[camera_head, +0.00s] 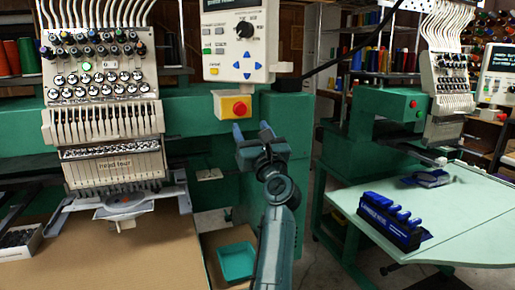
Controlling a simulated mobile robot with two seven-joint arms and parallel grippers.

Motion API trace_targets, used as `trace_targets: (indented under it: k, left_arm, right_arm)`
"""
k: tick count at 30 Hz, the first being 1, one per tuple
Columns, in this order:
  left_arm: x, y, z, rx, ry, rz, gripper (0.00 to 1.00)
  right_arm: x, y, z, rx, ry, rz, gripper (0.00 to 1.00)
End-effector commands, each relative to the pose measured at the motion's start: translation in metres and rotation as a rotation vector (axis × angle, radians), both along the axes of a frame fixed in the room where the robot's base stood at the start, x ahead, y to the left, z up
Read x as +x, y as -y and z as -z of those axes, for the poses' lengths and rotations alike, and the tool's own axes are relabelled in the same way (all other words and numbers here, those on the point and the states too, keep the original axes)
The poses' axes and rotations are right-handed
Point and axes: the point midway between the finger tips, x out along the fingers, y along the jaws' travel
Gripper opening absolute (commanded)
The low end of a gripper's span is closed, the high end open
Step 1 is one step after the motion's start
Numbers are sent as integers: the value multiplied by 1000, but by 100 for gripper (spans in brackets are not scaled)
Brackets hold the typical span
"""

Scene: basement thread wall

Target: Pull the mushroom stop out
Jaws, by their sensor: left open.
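The mushroom stop (239,108) is a red button on a yellow box fixed to the green machine body, under the white control panel. My left gripper (252,130) is just below and slightly right of the yellow box, with its fingers pointing up and away from me. Its jaws are apart with nothing between them. The gripper looks clear of the button, but I cannot tell how far in front of the box it is. The red button is fully visible. My right gripper is not in view.
The control panel (241,42) with a dial and blue arrow keys is above the stop. The embroidery head (105,100) stands to the left. A second green machine (385,112) and a pale green table (470,205) with a blue rack (392,220) are at right. A teal tray (236,262) is below.

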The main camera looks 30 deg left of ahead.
Motion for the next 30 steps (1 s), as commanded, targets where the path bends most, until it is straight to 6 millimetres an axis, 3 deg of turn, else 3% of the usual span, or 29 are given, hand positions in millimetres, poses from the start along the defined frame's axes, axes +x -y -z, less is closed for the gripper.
trace_targets:
  k: [1, 9, 30]
  left_arm:
    - [-6, 8, 9, -1, -2, 2, 56]
    - [-26, 31, 18, 1, -1, 0, 56]
    - [-28, 34, 18, 1, -1, -1, 56]
  right_arm:
    - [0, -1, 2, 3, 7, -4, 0]
    - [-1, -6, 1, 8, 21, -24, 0]
    - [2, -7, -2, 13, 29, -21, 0]
